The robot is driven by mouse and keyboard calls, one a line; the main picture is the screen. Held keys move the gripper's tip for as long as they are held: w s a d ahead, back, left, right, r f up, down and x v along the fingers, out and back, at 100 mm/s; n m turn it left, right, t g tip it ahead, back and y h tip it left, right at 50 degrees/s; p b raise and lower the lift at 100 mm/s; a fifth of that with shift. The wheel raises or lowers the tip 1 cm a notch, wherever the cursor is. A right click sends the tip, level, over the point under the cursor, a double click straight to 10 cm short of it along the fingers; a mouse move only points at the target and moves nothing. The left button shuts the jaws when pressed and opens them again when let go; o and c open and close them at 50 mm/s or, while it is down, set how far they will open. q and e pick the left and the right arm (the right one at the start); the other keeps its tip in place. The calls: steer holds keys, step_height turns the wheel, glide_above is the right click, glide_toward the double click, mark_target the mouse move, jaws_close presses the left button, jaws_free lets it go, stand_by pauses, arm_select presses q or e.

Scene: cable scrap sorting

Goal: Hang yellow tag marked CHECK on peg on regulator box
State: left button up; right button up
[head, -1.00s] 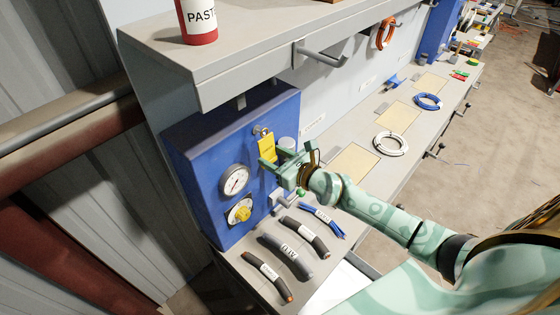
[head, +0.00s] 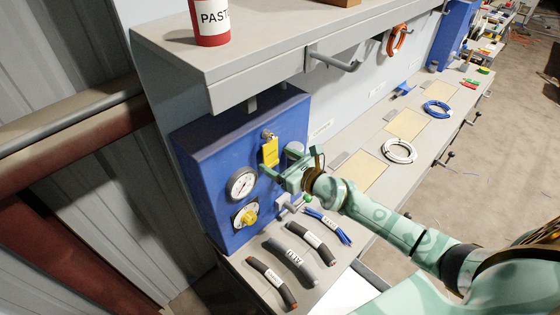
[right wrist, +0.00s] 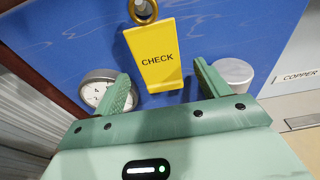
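The yellow tag (head: 270,152) marked CHECK hangs on the front of the blue regulator box (head: 205,165). In the right wrist view the tag (right wrist: 153,58) hangs slightly tilted below a round brass peg end (right wrist: 143,10), which seems to pass through its top; the exact contact is unclear. My right gripper (head: 276,165) is open just in front of the tag's lower end. In the right wrist view its fingers (right wrist: 162,82) stand apart on either side of the tag's lower part, with visible gaps. My left gripper is not in view.
The box carries a gauge (head: 242,183), a yellow knob (head: 248,216) and a grey round fitting (head: 295,149). A grey shelf (head: 250,60) overhangs it. Labelled cable pieces (head: 290,260) lie on the bench below. A white cable coil (head: 399,151) lies farther right.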

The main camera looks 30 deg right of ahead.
steer(key=b+v, duration=0.1)
steer(key=v, duration=1.5)
steer(key=shift+s+d+r, duration=0.1)
